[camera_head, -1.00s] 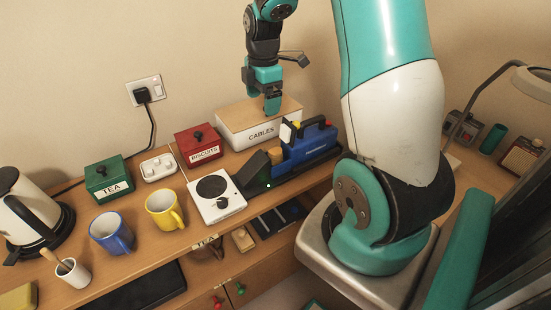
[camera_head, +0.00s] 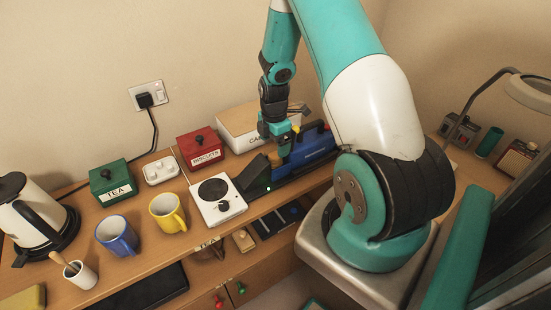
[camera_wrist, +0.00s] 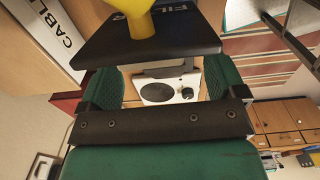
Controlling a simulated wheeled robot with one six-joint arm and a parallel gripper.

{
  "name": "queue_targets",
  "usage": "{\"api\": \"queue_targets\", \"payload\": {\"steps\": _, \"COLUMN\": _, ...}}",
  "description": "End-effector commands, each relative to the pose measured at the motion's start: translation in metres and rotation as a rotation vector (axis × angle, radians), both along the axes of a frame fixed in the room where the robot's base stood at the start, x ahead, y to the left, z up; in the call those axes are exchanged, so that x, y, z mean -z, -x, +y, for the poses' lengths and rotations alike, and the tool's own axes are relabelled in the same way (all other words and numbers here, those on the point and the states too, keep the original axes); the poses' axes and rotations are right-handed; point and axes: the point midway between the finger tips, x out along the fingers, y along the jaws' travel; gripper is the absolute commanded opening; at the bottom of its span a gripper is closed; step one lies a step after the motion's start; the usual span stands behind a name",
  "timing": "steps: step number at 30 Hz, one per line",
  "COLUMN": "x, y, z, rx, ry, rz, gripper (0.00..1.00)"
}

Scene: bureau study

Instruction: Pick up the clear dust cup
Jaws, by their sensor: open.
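The blue handheld vacuum (camera_head: 312,150) lies on a dark base on the desk. A dark wedge-shaped piece (camera_head: 255,178) is at its left end; I cannot tell whether it is the clear dust cup. My gripper (camera_head: 284,155) is low over the vacuum's left part and hides some of it. In the wrist view my gripper (camera_wrist: 164,84) is open, with its two green pads apart. A black panel (camera_wrist: 150,42) with part of a "FIL" label and a yellow knob (camera_wrist: 136,14) is just beyond the pads. No contact is clear.
A white hot plate (camera_head: 217,199) stands left of the vacuum. Behind are the cables box (camera_head: 237,121) and red biscuits tin (camera_head: 201,146). A yellow mug (camera_head: 167,212), blue mug (camera_head: 116,236) and green tea tin (camera_head: 111,181) are further left.

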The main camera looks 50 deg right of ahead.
Motion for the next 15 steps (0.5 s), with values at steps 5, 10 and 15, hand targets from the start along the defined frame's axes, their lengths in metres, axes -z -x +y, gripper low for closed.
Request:
{"api": "queue_targets", "payload": {"steps": 5, "x": 0.021, "y": 0.000, "z": 0.001, "rx": 0.000, "ry": -0.003, "rz": 0.005, "gripper": 0.89}}
{"api": "queue_targets", "payload": {"steps": 10, "x": 0.042, "y": -0.001, "z": 0.001, "rx": 0.000, "ry": -0.001, "rz": 0.002, "gripper": 0.89}}
{"api": "queue_targets", "payload": {"steps": 15, "x": 0.047, "y": -0.001, "z": 0.000, "rx": 0.000, "ry": 0.000, "rz": -0.001, "gripper": 0.89}}
